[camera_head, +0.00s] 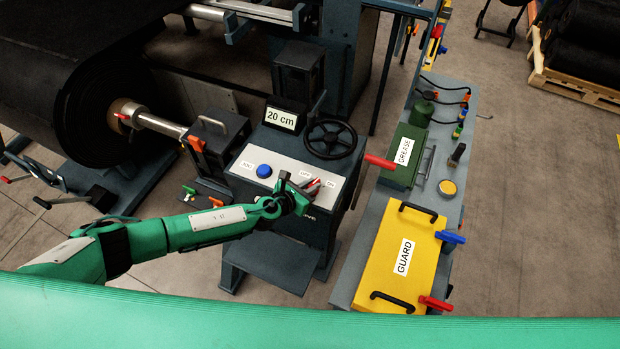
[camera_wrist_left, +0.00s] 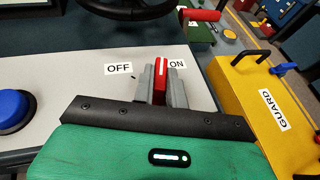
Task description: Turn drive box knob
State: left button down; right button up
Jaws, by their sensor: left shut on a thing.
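The drive box (camera_head: 290,165) is a dark box with a light sloped panel, a blue JOG button (camera_head: 264,171) and OFF and ON labels. The red knob (camera_head: 314,185) is at the panel's right side, partly hidden by my left gripper (camera_head: 303,188). In the left wrist view the red knob (camera_wrist_left: 160,82) stands between the grey fingers of my left gripper (camera_wrist_left: 161,88), which is shut on it. The OFF label (camera_wrist_left: 118,68) lies left of the fingers and the ON label (camera_wrist_left: 177,64) just beyond them to the right. My right gripper is out of view.
A black handwheel (camera_head: 331,138) and a "20 cm" display (camera_head: 282,119) sit behind the panel. To the right stand a green GREASE box (camera_head: 402,155) with a red handle and a yellow GUARD cover (camera_head: 399,258) with black handles. A black roll (camera_head: 75,120) is at left.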

pick_arm(q)
jog(key=shift+s+d+r+n+t+y+p, duration=0.15)
jog(key=shift+n+t+y+p, duration=0.15)
jog(key=shift+n+y, duration=0.2)
jog(key=shift+n+t+y, duration=0.5)
jog(key=shift+n+y, duration=0.4)
jog(key=shift+n, duration=0.1)
jog(key=n+y, duration=0.1)
jog(key=y, duration=0.1)
jog(key=n+t+y, duration=0.1)
jog(key=n+y, duration=0.1)
jog(key=shift+d+f+n+p, duration=0.2)
jog(key=shift+n+p, duration=0.1)
jog(key=shift+p, duration=0.1)
jog(key=n+y, duration=0.2)
jog(key=y, duration=0.1)
jog(key=shift+d+n+b, duration=0.1)
jog(key=shift+n+b, duration=0.2)
jog(key=shift+r+n+g+y+b, duration=0.1)
jog(key=shift+n+g+y+b, duration=0.45)
jog(key=shift+n+y, duration=1.35)
jog(key=shift+y, duration=0.3)
jog(key=c, duration=1.4)
grip_release()
jog(key=shift+c, duration=0.2)
jog(key=shift+d, duration=0.1)
